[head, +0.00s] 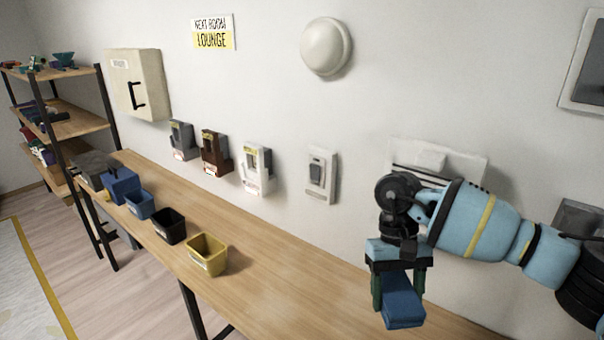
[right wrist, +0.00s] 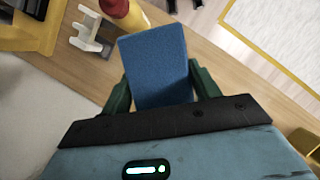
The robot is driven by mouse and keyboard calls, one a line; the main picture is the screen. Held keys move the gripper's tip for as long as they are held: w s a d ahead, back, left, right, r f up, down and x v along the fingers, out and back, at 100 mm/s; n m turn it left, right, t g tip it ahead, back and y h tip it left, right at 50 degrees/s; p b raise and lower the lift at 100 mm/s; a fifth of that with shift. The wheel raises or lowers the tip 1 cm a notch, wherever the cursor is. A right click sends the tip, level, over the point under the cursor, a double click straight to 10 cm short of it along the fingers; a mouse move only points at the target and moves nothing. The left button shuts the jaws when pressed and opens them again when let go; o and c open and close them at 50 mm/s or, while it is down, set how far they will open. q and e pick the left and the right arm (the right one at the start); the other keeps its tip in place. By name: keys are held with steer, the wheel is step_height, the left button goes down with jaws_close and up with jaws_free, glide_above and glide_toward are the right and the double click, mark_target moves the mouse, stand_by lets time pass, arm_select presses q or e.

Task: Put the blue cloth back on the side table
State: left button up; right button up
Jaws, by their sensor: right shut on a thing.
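The blue cloth (head: 403,303) is a flat blue block shape held in my right gripper (head: 401,290). The green fingers are shut on its two sides, and it hangs below the gripper in the head view. In the right wrist view the blue cloth (right wrist: 156,68) stands between the fingers of my right gripper (right wrist: 160,90). The long wooden side table (head: 290,285) runs along the wall, and the held cloth appears over its right part. I cannot tell the exact height above the wood. My left gripper is not in view.
A yellow bin (head: 207,254), a black bin (head: 170,226) and blue bins (head: 139,204) stand on the table's left part. Wall dispensers (head: 257,168) and a switch (head: 322,174) are above. The table between yellow bin and gripper is clear. In the wrist view, a red-topped object (right wrist: 115,8) and white holder (right wrist: 92,32) are near.

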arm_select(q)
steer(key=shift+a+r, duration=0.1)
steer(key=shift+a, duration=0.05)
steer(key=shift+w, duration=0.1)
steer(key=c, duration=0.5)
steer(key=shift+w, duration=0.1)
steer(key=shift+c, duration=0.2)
arm_select(e)
steer(key=s+f, duration=0.2)
steer(key=s, duration=0.5)
steer(key=shift+s+f, duration=0.2)
steer(key=shift+f, duration=0.2)
